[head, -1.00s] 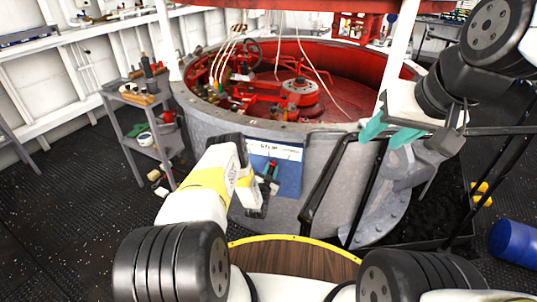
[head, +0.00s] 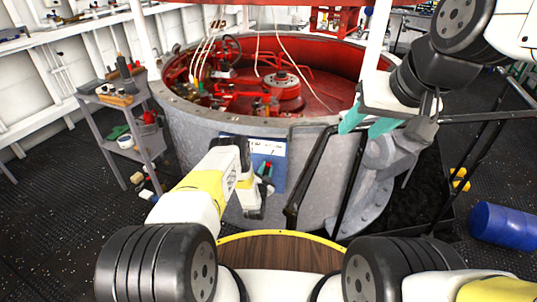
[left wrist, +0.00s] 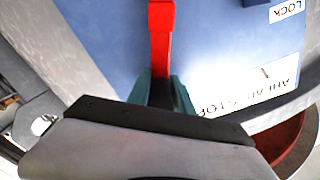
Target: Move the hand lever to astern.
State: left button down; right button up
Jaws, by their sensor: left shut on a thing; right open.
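The hand lever is a red bar (left wrist: 161,45) on a blue panel (left wrist: 105,45) in the left wrist view. In the head view its red end (head: 269,165) shows in front of the blue panel (head: 279,182) on the grey drum's wall. My left gripper (left wrist: 163,93) has its teal fingers closed around the lever. Its body hides the lever's lower part. A white label plate (left wrist: 240,90) beside it reads AHEAD and STOP, upside down; a LOCK label (left wrist: 286,10) is further off. No astern mark is readable. My right gripper (head: 366,125) is open and empty, right of the panel.
The large round drum (head: 200,127) with a red inside stands ahead. Black handrails (head: 318,178) rise right of the panel. A grey shelf cart (head: 108,103) with tools stands left, and a blue barrel (head: 505,226) lies right. Dark floor (head: 55,205) is clear at left.

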pick_arm(q)
jog(key=c, duration=1.2)
grip_release()
jog(key=shift+d+f, duration=0.25)
jog(key=shift+d, duration=0.1)
jog(key=shift+c, duration=0.2)
jog(key=shift+o, duration=0.3)
jog(key=shift+r, duration=0.1)
jog(key=shift+a, duration=0.1)
jog(key=shift+s, duration=0.1)
jog(key=s, duration=0.7)
jog(key=shift+s+a, duration=0.3)
jog(key=shift+a, duration=0.15)
jog(key=shift+s, duration=0.1)
